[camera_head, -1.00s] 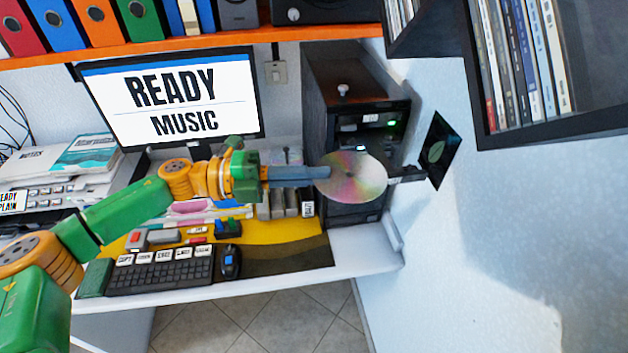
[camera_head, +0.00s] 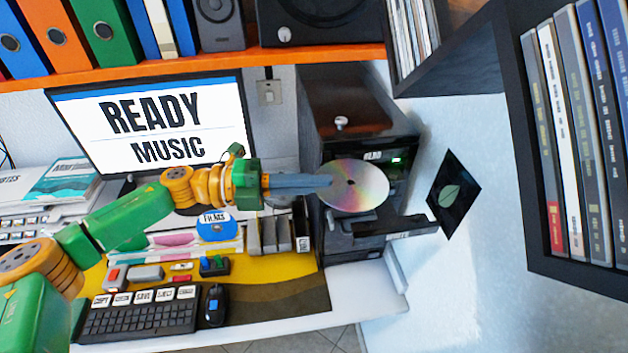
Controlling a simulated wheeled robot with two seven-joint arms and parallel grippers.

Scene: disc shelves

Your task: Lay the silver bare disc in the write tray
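The silver bare disc (camera_head: 362,190) shows a rainbow sheen and a small centre hole. My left gripper (camera_head: 326,182) comes in from the left, and its long grey-blue fingers are shut on the disc's left edge. The disc is held in the air in front of the black computer tower (camera_head: 338,215). An open black drive tray (camera_head: 408,228) sticks out from the tower, below and right of the disc in the picture. Its label is too small to read. The disc appears apart from the tray. My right gripper is not in view.
A dark wall shelf with cases (camera_head: 575,130) juts in at the upper right. A black card with a green leaf (camera_head: 454,192) is beside the tray. The monitor (camera_head: 155,120) reads "READY MUSIC". A keyboard (camera_head: 140,315) and mouse (camera_head: 214,305) lie on the desk.

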